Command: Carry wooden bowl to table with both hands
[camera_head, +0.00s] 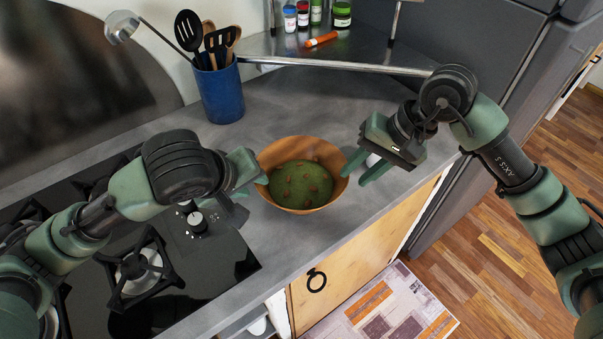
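The wooden bowl (330,152) stands upright on the grey masonry counter (290,103). It holds something green with brown pieces (299,187). My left gripper (258,174) is at the bowl's left rim; its fingers overlap the rim in the picture, and I cannot tell whether they grip it. My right gripper (353,174) is at the bowl's right side with its two green fingers spread apart. Its upper finger is close to the right rim, and I cannot tell whether it touches. No table shows in this view.
A black gas stove (215,262) lies left of the bowl, under my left arm. A blue utensil holder (221,93) stands behind. A metal shelf (350,59) with jars and an orange item (321,40) is at the back. Wooden floor (500,240) is open at right.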

